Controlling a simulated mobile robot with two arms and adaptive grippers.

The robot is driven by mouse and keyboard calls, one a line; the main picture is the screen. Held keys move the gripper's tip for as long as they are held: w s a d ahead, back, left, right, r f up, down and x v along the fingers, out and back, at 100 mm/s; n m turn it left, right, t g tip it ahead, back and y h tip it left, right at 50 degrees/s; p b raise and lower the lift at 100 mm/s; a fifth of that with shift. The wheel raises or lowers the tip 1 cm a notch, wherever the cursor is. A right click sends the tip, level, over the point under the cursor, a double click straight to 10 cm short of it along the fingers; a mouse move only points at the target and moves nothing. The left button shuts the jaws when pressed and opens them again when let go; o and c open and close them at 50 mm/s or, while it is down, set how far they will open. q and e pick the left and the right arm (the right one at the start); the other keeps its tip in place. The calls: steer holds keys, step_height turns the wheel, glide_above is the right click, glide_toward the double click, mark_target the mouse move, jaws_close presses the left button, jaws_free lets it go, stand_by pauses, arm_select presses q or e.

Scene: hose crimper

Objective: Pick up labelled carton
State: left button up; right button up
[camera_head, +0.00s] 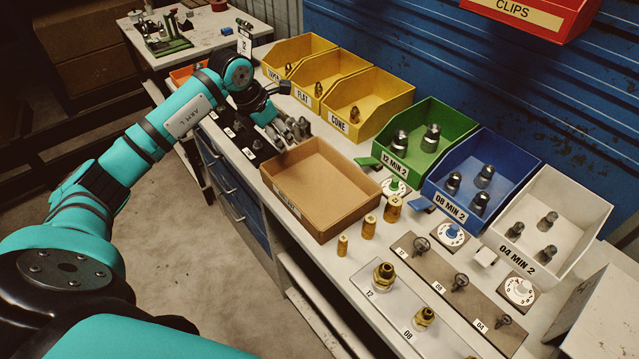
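A shallow, open, brown carton (350,181) stands on the bench in the head view, with a pale label on its front left wall. The label's text is too small to read. It looks empty. My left gripper (279,101) is beyond the carton's far left corner, close to the yellow bins. Its dark fingers look spread apart, with nothing seen between them, and they are apart from the carton. My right gripper is not in view.
Yellow bins (376,106), a green bin (425,150), a blue bin (486,181) and a white bin (560,213) line the bench's back.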

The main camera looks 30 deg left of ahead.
arm_select(q)
steer(key=x, duration=0.3)
steer(key=shift+w, duration=0.15)
steer(key=shift+f+p, duration=0.2)
steer(key=shift+p, duration=0.2)
steer(key=p+x, duration=0.1)
steer(key=x, duration=0.3)
steer(key=shift+w+a+f+p, duration=0.15)
steer(key=shift+f+p, duration=0.1)
steer(key=shift+p, duration=0.15)
steer(key=shift+f, duration=0.25)
jaws_close()
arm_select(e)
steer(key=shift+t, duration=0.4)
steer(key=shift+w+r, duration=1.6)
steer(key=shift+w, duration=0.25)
